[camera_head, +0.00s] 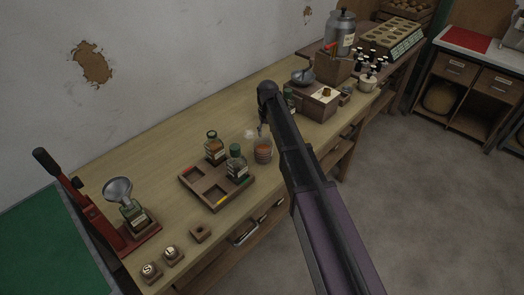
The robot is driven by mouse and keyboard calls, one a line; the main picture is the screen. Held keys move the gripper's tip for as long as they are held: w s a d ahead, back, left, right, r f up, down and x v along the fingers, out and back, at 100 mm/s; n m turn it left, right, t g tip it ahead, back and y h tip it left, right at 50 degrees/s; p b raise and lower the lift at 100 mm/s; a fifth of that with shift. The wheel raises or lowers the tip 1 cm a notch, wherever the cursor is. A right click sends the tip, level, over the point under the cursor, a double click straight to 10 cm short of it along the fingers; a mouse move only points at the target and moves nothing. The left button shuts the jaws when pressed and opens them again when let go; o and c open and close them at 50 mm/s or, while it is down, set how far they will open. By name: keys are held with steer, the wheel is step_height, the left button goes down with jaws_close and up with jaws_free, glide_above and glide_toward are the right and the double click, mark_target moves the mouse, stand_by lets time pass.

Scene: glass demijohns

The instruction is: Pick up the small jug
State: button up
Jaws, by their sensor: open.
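Another glass jug (136,216) stands under a metal funnel at the left. A further green-topped jug (289,98) is partly hidden behind my arm. I cannot tell for sure which is the small jug. My gripper (261,132) is small and dark, pointing down over the bench beyond the tray, open, apart from the jugs. Its fingertips are hard to make out.
A jar with reddish contents (263,153) stands close to my gripper. A red lever press (86,205) and blocks marked S (150,272) and L (171,254) are at the left. Bench behind the tray is clear.

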mark_target(268, 141)
steer(key=shift+d+f+b, duration=0.15)
steer(key=shift+f+b, duration=1.15)
steer(key=shift+d+f+b, duration=0.1)
steer(key=shift+f+b, duration=1.2)
steer(key=shift+c, duration=0.2)
jaws_close()
